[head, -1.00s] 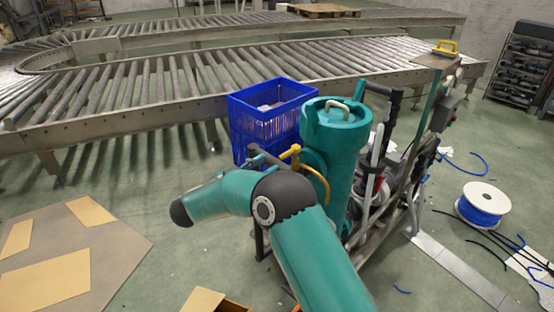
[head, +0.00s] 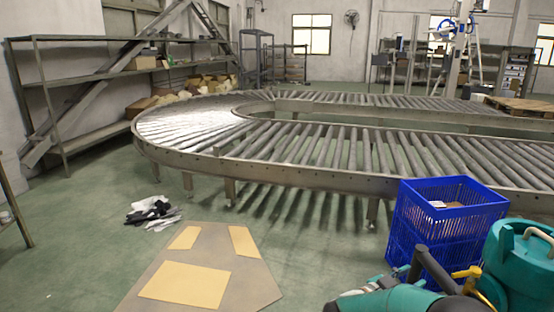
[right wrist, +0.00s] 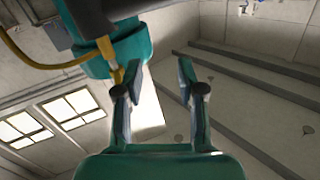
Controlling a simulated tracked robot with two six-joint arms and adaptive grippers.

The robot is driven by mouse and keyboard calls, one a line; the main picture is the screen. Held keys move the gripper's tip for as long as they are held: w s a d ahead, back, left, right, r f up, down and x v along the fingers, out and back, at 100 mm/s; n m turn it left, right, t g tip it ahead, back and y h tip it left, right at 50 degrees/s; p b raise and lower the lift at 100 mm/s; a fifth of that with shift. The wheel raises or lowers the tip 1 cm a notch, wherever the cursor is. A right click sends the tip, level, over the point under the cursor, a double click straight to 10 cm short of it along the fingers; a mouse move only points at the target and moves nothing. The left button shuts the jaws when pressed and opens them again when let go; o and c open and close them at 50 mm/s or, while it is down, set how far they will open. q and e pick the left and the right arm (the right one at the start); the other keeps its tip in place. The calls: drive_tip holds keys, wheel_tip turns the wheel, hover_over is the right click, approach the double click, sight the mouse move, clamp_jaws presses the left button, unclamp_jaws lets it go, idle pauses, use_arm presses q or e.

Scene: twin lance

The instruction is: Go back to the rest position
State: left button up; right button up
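The right wrist view shows my right gripper (right wrist: 161,92) with its two dark fingers spread apart and nothing between them. Behind the left finger are a teal cylindrical part and a yellow hose (right wrist: 40,58). In the head view my teal right arm (head: 395,299) shows low at the bottom right, in front of the blue crate. Its fingers cannot be made out there. My left gripper is not in view.
A roller conveyor (head: 290,172) curves across the middle. Flat cardboard (head: 250,275) lies on the floor, with dark scraps (head: 153,212) to its left. Green floor at the left is largely clear.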

drive_tip(key=s+a+f+n+t+y+p, duration=0.1)
drive_tip(key=s+a+f+n+y+p, duration=0.2)
drive_tip(key=a+f+n+y, duration=0.35)
drive_tip(key=s+a+f+n+t+y+p, duration=0.1)
drive_tip(key=s+a+f+n+y+p, duration=0.15)
drive_tip(key=a+f+y, duration=0.65)
use_arm(q)
wheel_tip(320, 180, up, 10)
drive_tip(key=p, duration=0.2)
drive_tip(key=shift+f+p, duration=0.25)
drive_tip(key=shift+p, duration=0.15)
use_arm(e)
drive_tip(key=s+a+f+n+g+y, duration=0.1)
drive_tip(key=s+a+f+g, duration=0.1)
drive_tip(key=s, duration=0.6)
drive_tip(key=s+a+f+n+g+y, duration=0.1)
drive_tip(key=s+a+f+g+y, duration=0.1)
drive_tip(key=s, duration=0.7)
drive_tip(key=s+a+f+n+g+y, duration=0.1)
drive_tip(key=s+a+f+g, duration=0.1)
drive_tip(key=s, duration=0.6)
drive_tip(key=shift+s+a+n+g, duration=0.2)
drive_tip(key=shift+a+n+g, duration=0.2)
drive_tip(key=shift+a+g, duration=0.6)
drive_tip(key=shift+d, duration=0.15)
